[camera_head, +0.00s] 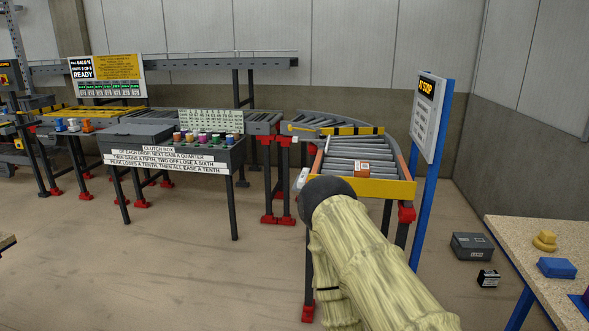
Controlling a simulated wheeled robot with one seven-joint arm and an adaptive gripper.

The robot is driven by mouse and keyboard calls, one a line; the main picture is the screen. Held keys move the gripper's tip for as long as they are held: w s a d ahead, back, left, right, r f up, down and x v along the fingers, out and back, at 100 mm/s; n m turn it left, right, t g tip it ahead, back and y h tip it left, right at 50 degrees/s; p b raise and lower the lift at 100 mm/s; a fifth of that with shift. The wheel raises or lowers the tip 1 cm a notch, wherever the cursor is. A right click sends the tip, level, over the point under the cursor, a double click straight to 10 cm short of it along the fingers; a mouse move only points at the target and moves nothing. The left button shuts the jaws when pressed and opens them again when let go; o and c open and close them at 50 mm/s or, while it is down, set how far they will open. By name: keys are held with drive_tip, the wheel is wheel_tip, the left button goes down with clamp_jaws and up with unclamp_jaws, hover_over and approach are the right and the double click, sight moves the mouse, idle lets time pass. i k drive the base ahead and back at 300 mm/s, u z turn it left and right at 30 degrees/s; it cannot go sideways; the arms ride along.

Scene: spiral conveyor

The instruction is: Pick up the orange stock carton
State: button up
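A small orange carton with a white label (362,166) lies on the grey rollers at the near end of the curved conveyor (347,152), behind the yellow end plate (373,188).
A blue-posted AT STOP sign (428,115) stands right of the conveyor end. The clutch box table (170,150) with several coloured knobs is left. A speckled table (515,235) with a blue block (557,267) is at right. A grey case (472,246) lies on the floor.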

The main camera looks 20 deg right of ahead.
sight(362, 169)
drive_tip(key=u, duration=0.2)
drive_tip(key=i, duration=1)
drive_tip(key=z, duration=0.15)
